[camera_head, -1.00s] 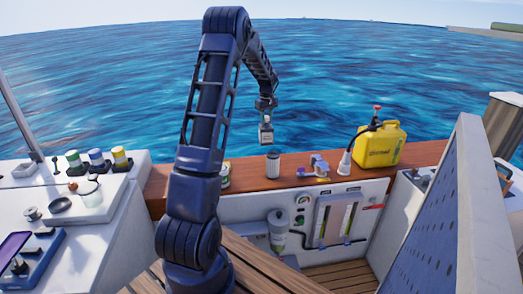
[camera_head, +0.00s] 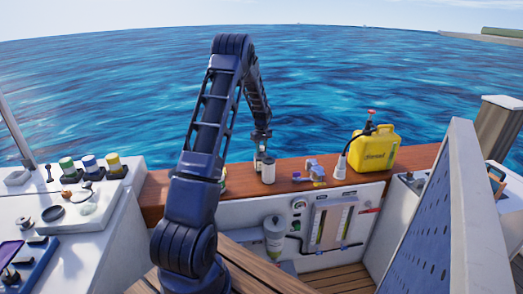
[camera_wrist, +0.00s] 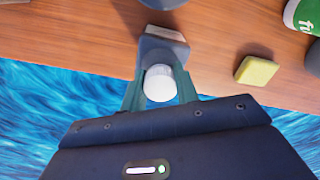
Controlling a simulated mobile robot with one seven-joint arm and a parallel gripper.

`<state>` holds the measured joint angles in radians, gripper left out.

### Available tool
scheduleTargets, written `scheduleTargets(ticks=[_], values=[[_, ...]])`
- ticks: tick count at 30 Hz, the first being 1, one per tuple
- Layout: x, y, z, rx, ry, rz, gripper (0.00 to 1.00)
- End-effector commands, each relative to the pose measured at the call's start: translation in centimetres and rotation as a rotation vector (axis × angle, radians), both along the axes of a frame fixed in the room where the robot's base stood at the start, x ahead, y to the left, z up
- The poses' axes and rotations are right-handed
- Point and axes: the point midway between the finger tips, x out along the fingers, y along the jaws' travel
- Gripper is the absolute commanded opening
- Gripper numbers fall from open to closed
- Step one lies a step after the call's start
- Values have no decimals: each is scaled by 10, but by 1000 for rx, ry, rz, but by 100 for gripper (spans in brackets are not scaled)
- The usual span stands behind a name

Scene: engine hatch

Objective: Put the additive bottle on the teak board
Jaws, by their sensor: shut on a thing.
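My gripper (camera_head: 261,142) is low over the reddish-brown wooden ledge (camera_head: 400,157) at the water's edge. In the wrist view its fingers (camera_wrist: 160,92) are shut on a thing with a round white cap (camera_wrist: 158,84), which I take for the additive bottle. A grey body shows beyond the cap, against the wood. In the head view a pale cylinder (camera_head: 268,172) is on the ledge just below the gripper; I cannot tell if it is the held bottle. Slatted teak-coloured boards (camera_head: 250,262) lie in front, partly behind my arm.
A yellow jug (camera_head: 374,150), a white nozzle (camera_head: 341,168) and a small blue-grey device (camera_head: 314,171) stand to the right on the ledge. A green can (camera_wrist: 304,14) and yellow block (camera_wrist: 257,71) show in the wrist view. A perforated panel (camera_head: 440,220) rises at right.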

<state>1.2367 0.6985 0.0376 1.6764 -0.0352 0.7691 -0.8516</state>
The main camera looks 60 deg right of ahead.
Motion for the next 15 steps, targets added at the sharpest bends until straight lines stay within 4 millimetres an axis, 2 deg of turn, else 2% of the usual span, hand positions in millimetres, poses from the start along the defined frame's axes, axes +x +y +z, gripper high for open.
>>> scheduleTargets(ticks=[12, 13, 15], values=[[0, 0, -6, -1, -1, 0, 0], [0, 0, -7, -1, -1, 0, 32], [0, 0, -6, -1, -1, 0, 46]])
